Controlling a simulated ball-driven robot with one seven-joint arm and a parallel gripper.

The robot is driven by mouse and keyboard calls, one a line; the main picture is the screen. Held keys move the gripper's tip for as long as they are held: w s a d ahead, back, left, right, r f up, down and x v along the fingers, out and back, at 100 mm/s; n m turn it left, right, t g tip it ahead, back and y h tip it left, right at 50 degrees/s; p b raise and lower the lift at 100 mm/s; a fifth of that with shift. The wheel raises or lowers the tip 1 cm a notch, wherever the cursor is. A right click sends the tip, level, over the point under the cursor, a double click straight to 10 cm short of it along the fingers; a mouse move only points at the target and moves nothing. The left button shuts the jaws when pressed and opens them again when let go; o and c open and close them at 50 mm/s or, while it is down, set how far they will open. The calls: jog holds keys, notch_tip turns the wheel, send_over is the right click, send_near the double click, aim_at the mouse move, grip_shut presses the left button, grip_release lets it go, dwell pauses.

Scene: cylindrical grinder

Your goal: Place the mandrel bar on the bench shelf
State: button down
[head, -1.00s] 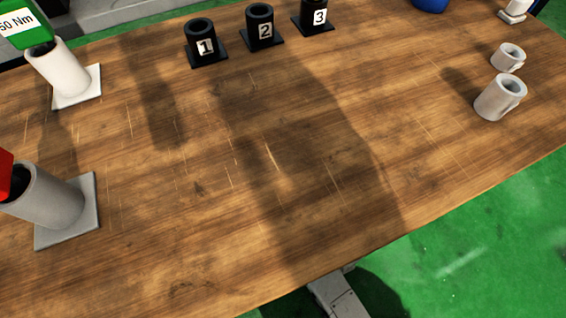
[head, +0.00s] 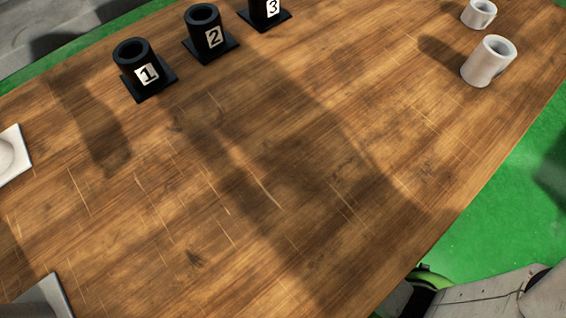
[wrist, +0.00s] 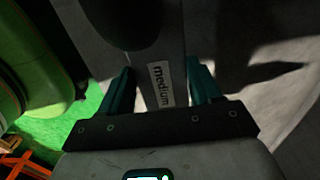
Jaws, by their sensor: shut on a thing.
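My gripper (wrist: 160,92) shows in the wrist view with teal fingers on both sides of a grey bar (wrist: 166,62) with a white label reading "medium". It is shut on this bar, which seems to be the mandrel bar. A dark rounded part (wrist: 122,18) shows at the top of the wrist view; I cannot tell whether it belongs to the bar. The wooden bench top (head: 300,200) fills most of the head view. I cannot make out a separate shelf. Neither gripper nor bar shows in the head view.
Two pale cups (head: 489,60) (head: 479,13) stand at the right. White bases (head: 14,152) (head: 45,300) are cut off at left. The bench middle is clear.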

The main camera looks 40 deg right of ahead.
jog(key=w+f+b, duration=0.1)
jog(key=w+f, duration=0.1)
jog(key=f, duration=0.1)
jog(key=w+d+f+b, duration=0.1)
jog(key=w+f, duration=0.2)
jog(key=shift+w+d+b, duration=0.2)
jog(key=shift+w+b, duration=0.15)
jog(key=shift+b, duration=0.05)
jog(key=shift+w+f+b, duration=0.15)
jog(key=shift+f+b, duration=0.5)
jog(key=shift+f, duration=1.15)
jog(key=shift+c, duration=1)
grip_release()
notch_tip(320, 180, up, 12)
jog(key=p, duration=0.4)
